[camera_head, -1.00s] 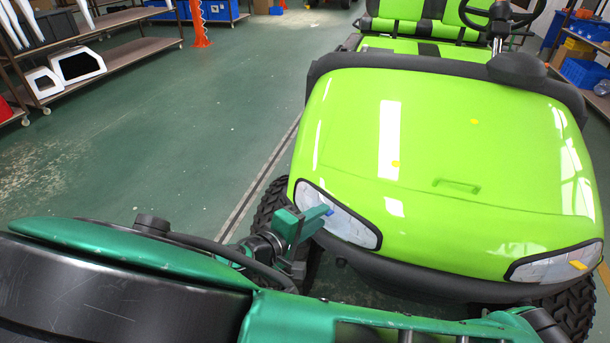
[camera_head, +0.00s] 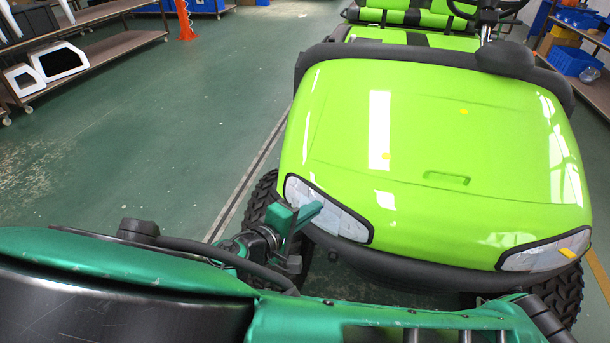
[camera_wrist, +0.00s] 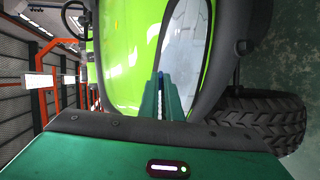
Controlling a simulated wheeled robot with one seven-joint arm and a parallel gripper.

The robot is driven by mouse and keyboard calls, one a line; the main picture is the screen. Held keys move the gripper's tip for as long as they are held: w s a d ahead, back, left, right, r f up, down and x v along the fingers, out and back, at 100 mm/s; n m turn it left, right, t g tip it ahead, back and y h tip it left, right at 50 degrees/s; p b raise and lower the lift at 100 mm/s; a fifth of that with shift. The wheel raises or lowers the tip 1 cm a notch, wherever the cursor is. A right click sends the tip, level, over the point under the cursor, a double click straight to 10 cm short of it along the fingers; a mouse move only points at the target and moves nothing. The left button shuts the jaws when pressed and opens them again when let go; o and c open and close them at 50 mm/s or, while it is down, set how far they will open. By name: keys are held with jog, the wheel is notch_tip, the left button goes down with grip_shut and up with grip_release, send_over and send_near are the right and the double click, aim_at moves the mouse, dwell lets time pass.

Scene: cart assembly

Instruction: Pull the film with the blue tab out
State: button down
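The film is a clear, pale sheet over the left headlight (camera_head: 345,222) of the green cart. The same headlight shows in the wrist view (camera_wrist: 184,50). A small bit of the blue tab (camera_wrist: 161,73) shows at the fingertips. The rest of the tab is hidden by the fingers. I cannot tell whether they grip it.
The right headlight (camera_head: 540,254) carries a yellow tab (camera_head: 567,253). Other yellow tabs are on the green hood (camera_head: 330,120). A black tyre (camera_wrist: 258,118) stands right of my gripper in the wrist view. Open green floor (camera_head: 170,130) lies to the left, with shelves beyond.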

jog(key=shift+s+a+r, duration=0.2)
jog(key=shift+s+r, duration=0.3)
jog(key=shift+r, duration=0.05)
jog(key=shift+s+a+r, duration=0.15)
jog(key=shift+s+r, duration=0.35)
